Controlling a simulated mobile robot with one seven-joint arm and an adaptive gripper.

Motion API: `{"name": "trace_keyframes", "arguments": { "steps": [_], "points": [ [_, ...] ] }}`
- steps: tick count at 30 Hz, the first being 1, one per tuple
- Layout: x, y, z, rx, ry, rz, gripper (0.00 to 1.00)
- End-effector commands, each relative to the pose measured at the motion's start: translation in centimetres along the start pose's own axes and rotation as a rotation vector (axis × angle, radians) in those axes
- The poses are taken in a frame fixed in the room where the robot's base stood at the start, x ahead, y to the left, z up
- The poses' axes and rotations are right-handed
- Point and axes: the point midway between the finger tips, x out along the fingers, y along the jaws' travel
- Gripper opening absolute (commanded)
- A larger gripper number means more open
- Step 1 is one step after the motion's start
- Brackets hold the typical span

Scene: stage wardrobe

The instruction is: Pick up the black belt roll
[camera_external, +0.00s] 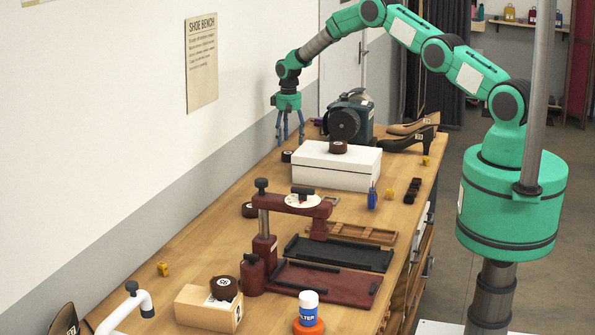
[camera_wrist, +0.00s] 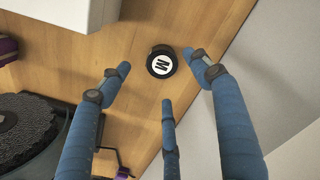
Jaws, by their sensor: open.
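A small black belt roll (camera_external: 286,156) lies on the bench near the wall, left of the white box. In the wrist view the black roll (camera_wrist: 162,64) shows a round white label with an M. It lies flat on the wood, ahead of the spread fingertips. My gripper (camera_external: 290,141) points down above the far part of the bench, close to the wall and above the roll. In the wrist view its three blue fingers (camera_wrist: 160,80) are open and empty. The roll appears between the tips in the picture, apart from them.
A white box (camera_external: 335,168) bears a brown roll (camera_external: 338,147). A dark motor machine (camera_external: 348,118) stands at the right of my gripper. Other rolls lie by the wall (camera_external: 250,210) and on a wooden block (camera_external: 223,288). The wall (camera_wrist: 275,60) is close beside my fingers.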

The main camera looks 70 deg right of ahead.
Motion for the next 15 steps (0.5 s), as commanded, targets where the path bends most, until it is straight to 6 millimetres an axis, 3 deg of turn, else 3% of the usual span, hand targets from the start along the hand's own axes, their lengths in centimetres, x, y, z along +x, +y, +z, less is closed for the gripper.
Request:
{"name": "trace_keyframes", "arguments": {
  "steps": [15],
  "points": [
    [0.65, -0.07, -0.02, 0.000, 0.000, 0.000, 0.64]
  ]
}}
